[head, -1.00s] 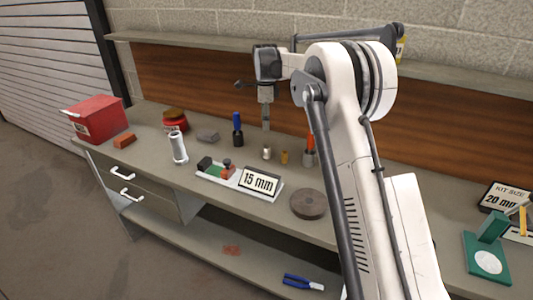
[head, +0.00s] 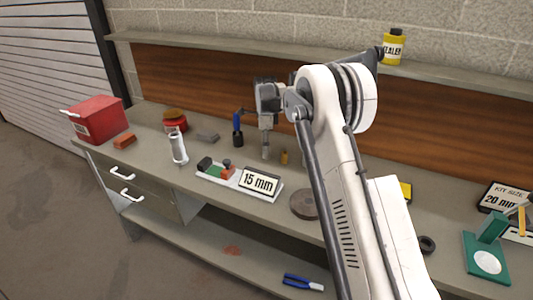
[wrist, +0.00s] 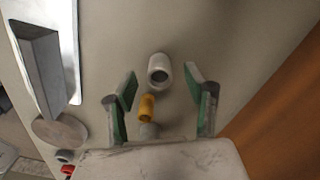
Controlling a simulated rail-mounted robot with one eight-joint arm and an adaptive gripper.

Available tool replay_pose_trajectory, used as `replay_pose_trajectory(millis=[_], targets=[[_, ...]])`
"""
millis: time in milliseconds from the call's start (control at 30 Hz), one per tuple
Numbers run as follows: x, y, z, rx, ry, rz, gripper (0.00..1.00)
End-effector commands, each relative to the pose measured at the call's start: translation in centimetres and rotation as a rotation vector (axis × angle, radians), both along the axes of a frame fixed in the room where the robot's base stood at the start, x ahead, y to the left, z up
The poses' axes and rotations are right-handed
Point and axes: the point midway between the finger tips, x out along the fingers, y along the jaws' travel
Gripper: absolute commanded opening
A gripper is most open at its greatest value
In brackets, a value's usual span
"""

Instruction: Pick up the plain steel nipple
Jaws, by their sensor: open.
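A pale grey steel nipple (wrist: 159,70) with a dark bore stands on the bench in the wrist view, just beyond the fingertips and roughly in line with the gap. My gripper (wrist: 160,86) is open, with a green-padded finger on each side and nothing held. A small brass fitting (wrist: 147,106) stands close to the nipple, between the fingers in the picture, and another grey piece is partly visible behind it. In the head view my gripper (head: 265,152) points down at the bench and hides the nipple. The brass fitting (head: 284,157) shows just right of it.
A white tray with a "15 mm" sign (head: 259,182) lies in front of my gripper. A brown disc (head: 303,205) lies near the front edge. The wooden back panel (head: 190,88) rises behind.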

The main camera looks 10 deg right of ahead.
Motion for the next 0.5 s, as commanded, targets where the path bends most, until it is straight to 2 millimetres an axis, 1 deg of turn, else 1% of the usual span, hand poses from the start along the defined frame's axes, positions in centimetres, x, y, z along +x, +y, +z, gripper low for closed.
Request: replay_pose_trajectory(millis=[233, 333, 500], targets=[[-0.2, -0.3, -3.4, 0.0, 0.0, 0.0, 0.48], [-0.2, -0.3, -3.9, 0.0, 0.0, 0.0, 0.48], [-0.2, -0.2, -3.9, 0.0, 0.0, 0.0, 0.48]])
